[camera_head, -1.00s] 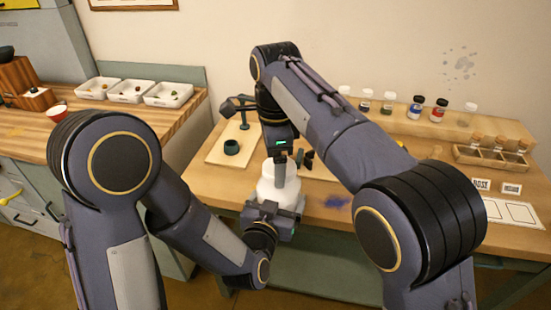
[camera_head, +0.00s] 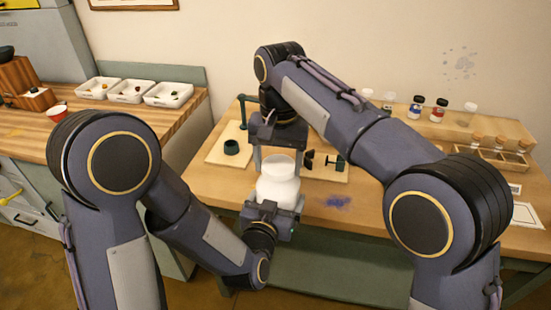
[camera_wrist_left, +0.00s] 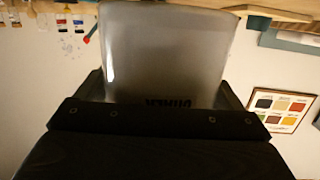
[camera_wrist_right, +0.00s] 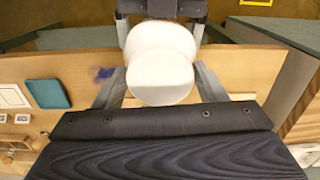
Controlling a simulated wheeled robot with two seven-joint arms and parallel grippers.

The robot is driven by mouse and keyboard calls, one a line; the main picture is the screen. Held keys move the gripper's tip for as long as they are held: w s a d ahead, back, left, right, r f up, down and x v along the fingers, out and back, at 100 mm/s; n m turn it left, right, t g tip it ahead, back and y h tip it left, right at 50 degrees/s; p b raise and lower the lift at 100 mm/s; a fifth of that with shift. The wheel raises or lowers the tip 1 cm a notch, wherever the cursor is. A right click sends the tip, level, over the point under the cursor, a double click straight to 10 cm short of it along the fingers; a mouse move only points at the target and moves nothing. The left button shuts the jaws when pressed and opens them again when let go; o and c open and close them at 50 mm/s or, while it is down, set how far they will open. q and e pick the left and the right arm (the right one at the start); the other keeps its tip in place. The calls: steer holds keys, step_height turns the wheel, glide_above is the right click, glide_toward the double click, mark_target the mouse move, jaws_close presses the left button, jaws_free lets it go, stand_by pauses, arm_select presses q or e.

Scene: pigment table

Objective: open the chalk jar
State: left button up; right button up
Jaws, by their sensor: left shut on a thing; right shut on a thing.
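A white chalk jar (camera_head: 278,190) is upright above the front edge of the wooden table. My left gripper (camera_head: 270,208) is shut on the jar's body from the front. The jar's pale wall and part of its dark lettering fill the left wrist view (camera_wrist_left: 165,60). My right gripper (camera_head: 279,160) points down over the jar, one finger on each side of its white lid (camera_wrist_right: 160,75), and is shut on it. The lid sits over the jar's mouth. I cannot tell whether there is a gap between them.
Several small jars stand on the back shelf, among them a dark-capped one (camera_head: 416,107). A wooden rack (camera_head: 495,152) is at the right. A dark green ring (camera_head: 231,147) lies on a board at the left. A purple stain (camera_head: 337,202) marks the table.

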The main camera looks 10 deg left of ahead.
arm_select(q)
steer(key=shift+s+d+r, duration=0.1)
steer(key=shift+d, duration=0.25)
arm_select(e)
steer(key=n, duration=0.5)
steer(key=shift+w+n, duration=0.1)
steer(key=shift+n, duration=0.2)
steer(key=n, duration=0.2)
steer(key=shift+n, duration=0.4)
steer(key=n, duration=0.5)
steer(key=shift+d+r, duration=0.1)
steer(key=n, duration=0.5)
steer(key=shift+w+r, duration=0.1)
steer(key=shift+r, duration=0.6)
arm_select(q)
steer(key=shift+a, duration=0.15)
arm_select(e)
steer(key=shift+w+d+r, duration=0.1)
steer(key=shift+d+r, duration=0.1)
steer(key=shift+r, duration=0.2)
